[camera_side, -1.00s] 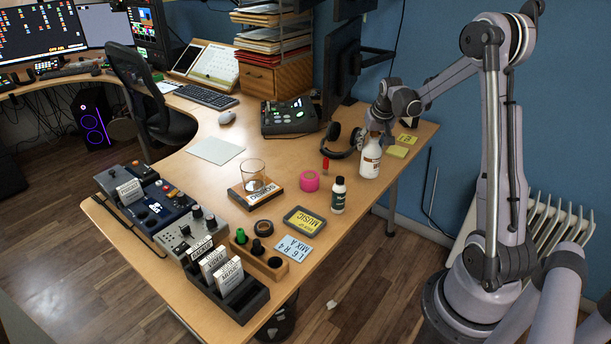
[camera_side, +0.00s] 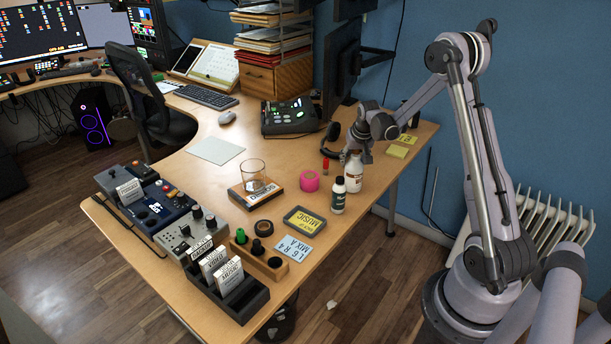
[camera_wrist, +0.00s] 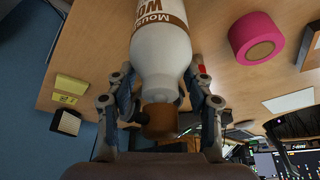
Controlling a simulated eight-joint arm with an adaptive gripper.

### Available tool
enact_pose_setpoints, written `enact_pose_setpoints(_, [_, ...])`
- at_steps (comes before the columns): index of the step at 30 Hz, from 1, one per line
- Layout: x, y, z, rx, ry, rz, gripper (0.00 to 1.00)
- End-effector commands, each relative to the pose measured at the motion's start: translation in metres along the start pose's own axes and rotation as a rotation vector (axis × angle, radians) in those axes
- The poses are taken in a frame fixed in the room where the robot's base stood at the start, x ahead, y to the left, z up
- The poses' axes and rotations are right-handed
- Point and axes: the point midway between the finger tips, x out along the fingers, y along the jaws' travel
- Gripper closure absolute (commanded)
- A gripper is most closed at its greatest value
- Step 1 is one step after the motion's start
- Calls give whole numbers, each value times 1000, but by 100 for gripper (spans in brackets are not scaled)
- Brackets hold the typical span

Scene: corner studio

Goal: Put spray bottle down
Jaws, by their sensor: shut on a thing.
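The spray bottle (camera_side: 353,172) is white with a brown and white label and stands upright near the desk's right side. My gripper (camera_side: 356,148) is shut on its upper part. In the wrist view the white bottle body (camera_wrist: 160,50) and its brown top (camera_wrist: 159,120) lie between the two fingers of my gripper (camera_wrist: 161,72). I cannot tell whether its base touches the desk (camera_side: 365,197) or is just above it.
A pink tape roll (camera_side: 310,181), a small red item (camera_side: 326,166) and headphones (camera_side: 330,145) are nearby. Yellow sticky notes (camera_side: 398,151) lie behind right. Bare desk lies right of the bottle.

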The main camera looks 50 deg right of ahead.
Motion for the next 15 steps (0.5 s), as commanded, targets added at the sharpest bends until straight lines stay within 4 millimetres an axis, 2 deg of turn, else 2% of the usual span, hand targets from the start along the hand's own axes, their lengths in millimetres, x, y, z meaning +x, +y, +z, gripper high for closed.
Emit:
enact_pose_setpoints(6, [3,0,1,0,1,0,100])
enact_pose_setpoints(7, [3,0,1,0,0,0,39])
enact_pose_setpoints(8, [3,0,1,0,0,0,30])
enact_pose_setpoints(9, [3,0,1,0,0,0,25])
enact_pose_setpoints(15, [3,0,1,0,0,0,25])
